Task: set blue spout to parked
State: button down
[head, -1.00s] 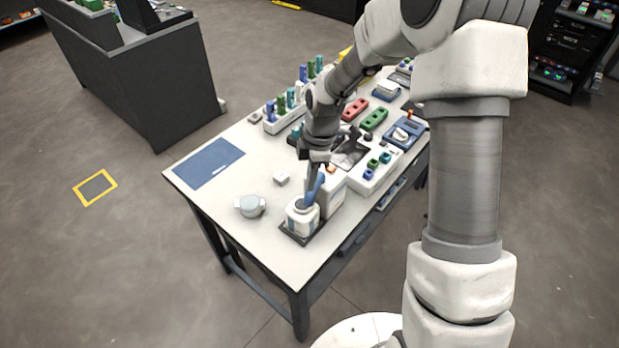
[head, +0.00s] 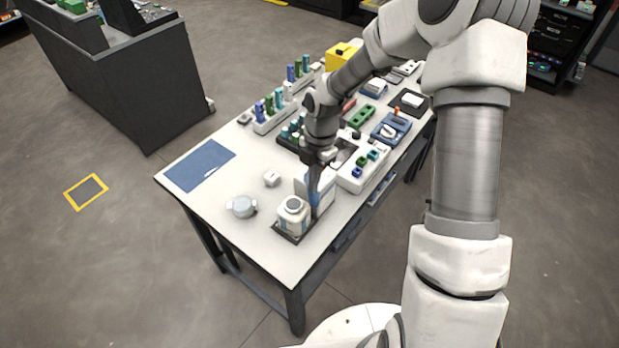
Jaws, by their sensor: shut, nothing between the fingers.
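The blue spout (head: 314,199) shows as a narrow blue piece at the right side of the bottle's top, partly covered by my gripper. It appears to point down beside the bottle, off its top opening; I cannot tell its exact angle. My gripper (head: 314,184) points down, shut and empty, right at the spout. Whether the fingers touch it cannot be told.
A white box (head: 326,187) stands close behind the bottle. A round grey-white dish (head: 241,206) and a small white block (head: 272,178) lie to the left. A blue mat (head: 199,165) covers the far left corner. Racks and coloured holders crowd the table farther back.

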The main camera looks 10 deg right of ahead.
jog(key=shift+w+d+n+p, duration=0.1)
jog(key=shift+d+n+p, duration=0.45)
jog(key=shift+n, duration=0.5)
jog(key=shift+w+d+n+p, duration=0.1)
jog(key=shift+d+n+p, duration=0.45)
jog(key=shift+n, duration=0.5)
jog(key=shift+w+d+n+h+p, duration=0.1)
jog(key=shift+w+n+h+p, duration=0.05)
jog(key=shift+n+h+p, duration=0.3)
jog(key=shift+w+d, duration=0.2)
jog(key=shift+d, duration=0.15)
jog(key=shift+a, duration=0.1)
